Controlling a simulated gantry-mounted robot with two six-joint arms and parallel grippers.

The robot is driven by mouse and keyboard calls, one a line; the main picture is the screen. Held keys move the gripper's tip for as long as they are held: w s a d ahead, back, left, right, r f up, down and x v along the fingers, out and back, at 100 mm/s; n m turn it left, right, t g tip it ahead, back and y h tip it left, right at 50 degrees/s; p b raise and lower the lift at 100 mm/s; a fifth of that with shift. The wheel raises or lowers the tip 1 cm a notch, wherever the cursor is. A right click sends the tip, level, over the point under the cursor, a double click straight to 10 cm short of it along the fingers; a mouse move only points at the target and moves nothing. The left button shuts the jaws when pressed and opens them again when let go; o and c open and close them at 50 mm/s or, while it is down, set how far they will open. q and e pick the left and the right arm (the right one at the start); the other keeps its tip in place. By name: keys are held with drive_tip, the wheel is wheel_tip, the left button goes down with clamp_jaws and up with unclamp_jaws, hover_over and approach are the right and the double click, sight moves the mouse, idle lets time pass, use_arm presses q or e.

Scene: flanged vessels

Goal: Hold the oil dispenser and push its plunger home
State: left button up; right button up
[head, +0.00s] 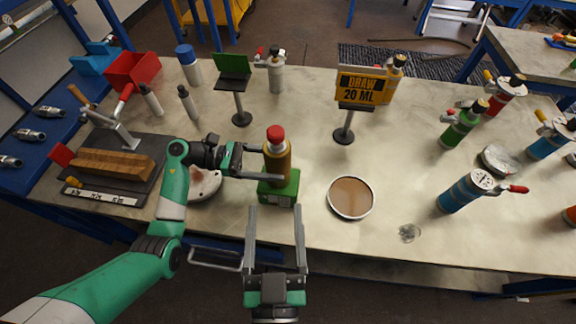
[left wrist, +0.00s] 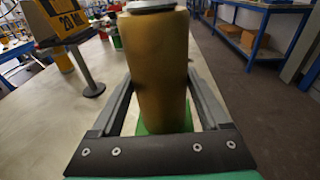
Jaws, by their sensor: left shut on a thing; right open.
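The oil dispenser (head: 277,166) is a brown-gold cylinder with a red cap on top. It stands upright on a green scale-like base (head: 281,190). My left gripper (head: 280,163) is shut on it from the left, its fingers on either side of the body. In the left wrist view the dispenser body (left wrist: 158,75) fills the space between the two fingers, and its top is cut off. My right gripper (head: 274,210) is open and empty, lower in the head view, just in front of the green base. The plunger's state under the red cap cannot be told.
A round dish of brown liquid (head: 351,197) lies to the right of the base. A yellow "DRAW 20 ML" sign (head: 362,88) stands behind. A green-topped stand (head: 236,88) is at the back left. Several flanged vessels, including a blue one (head: 463,191), stand at the right.

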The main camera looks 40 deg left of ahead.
use_arm(q)
drive_tip(key=o, duration=1.1)
drive_tip(key=shift+c, duration=0.2)
drive_tip(key=v, duration=1.2)
